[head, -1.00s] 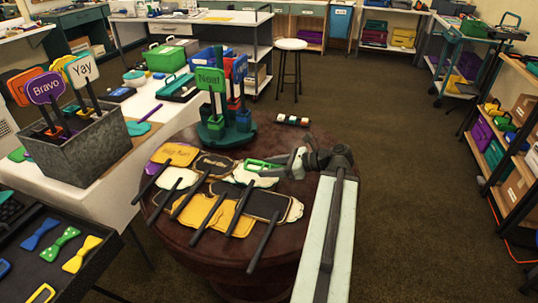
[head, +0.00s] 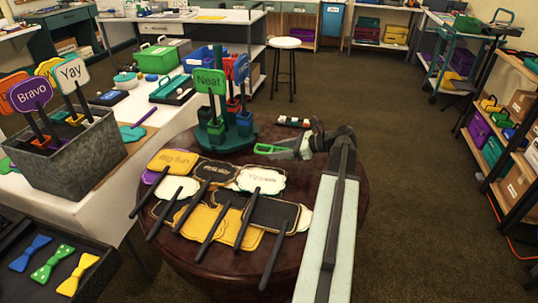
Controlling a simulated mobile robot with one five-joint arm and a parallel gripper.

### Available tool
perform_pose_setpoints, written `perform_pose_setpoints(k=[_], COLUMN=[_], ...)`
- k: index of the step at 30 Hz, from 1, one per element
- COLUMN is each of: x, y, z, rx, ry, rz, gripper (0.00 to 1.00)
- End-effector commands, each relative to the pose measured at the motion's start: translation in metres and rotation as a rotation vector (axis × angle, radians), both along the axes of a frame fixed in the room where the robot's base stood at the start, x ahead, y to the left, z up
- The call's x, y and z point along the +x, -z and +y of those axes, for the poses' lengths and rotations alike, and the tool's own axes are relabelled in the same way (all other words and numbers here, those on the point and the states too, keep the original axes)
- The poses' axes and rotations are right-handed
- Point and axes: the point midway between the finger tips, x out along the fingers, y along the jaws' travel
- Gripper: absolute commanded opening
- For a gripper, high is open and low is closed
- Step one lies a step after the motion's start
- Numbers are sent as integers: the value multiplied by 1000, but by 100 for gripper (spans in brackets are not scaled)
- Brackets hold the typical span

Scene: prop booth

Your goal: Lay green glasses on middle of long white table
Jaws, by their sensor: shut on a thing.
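The green glasses (head: 268,149) are at the tip of my gripper (head: 290,149), which is shut on them. Gripper and glasses are above the round dark red table (head: 345,200), beyond the sign cards and right of the green sign stand. Part of the glasses is hidden by the gripper. The long white table (head: 112,207) runs along the left, beyond the round table's left edge, with its white cloth hanging down in front.
Several stick signs (head: 235,215) cover the round table. A stand with a "Neat" sign (head: 210,82) rises behind them. On the white table are a metal bin (head: 72,160) of signs, a green case (head: 160,59) and a teal-handled tray (head: 172,90). A stool (head: 285,43) stands behind.

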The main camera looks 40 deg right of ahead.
Motion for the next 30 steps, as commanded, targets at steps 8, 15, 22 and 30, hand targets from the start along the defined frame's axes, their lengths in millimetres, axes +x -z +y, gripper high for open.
perform_pose_setpoints(k=[8, 15, 22, 30], x=[4, 6, 7, 7], y=[26, 37, 41, 39], z=[-8, -5, -3, -4], rx=[0, 0, 0, 0], ry=[-1, -8, -10, -9], rz=[0, 0, 0, 0], gripper=[9, 9, 9, 57])
